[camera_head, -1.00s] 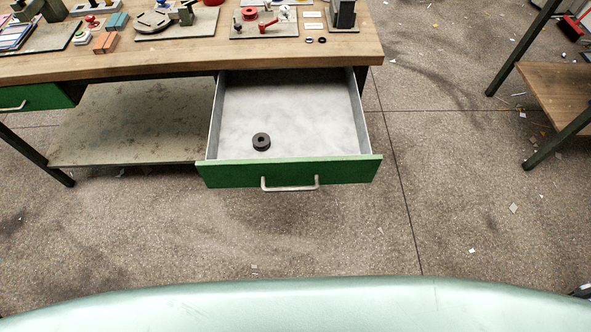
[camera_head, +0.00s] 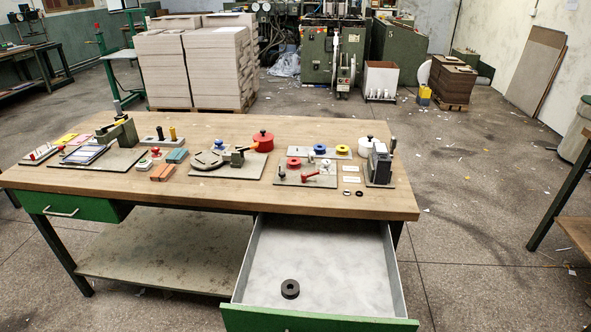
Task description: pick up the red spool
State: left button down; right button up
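A small red spool (camera_head: 293,163) stands on the worktable (camera_head: 210,195), at the back left of a grey board (camera_head: 318,182) right of the middle. A blue spool (camera_head: 320,149) and a yellow spool (camera_head: 343,149) sit just behind it on a pale strip. A red lever part (camera_head: 311,174) lies on the same grey board, in front and to the right of the red spool. Neither of my grippers is in view.
The table's right drawer (camera_head: 362,325) is pulled out at the front and holds a black ring (camera_head: 290,289). A larger red pot (camera_head: 263,141) and a white pot (camera_head: 368,146) stand near the spools. Open floor lies right of the table.

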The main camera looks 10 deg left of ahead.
aim_at(294, 164)
jog(key=i+j, duration=0.15)
jog(key=j, duration=0.2)
jog(key=i+j, duration=0.2)
jog(key=j, duration=0.15)
jog(key=i+j, duration=0.15)
jog(key=j, duration=0.15)
jog(key=i+j, duration=0.15)
jog(key=j, duration=0.2)
jog(key=z, duration=0.05)
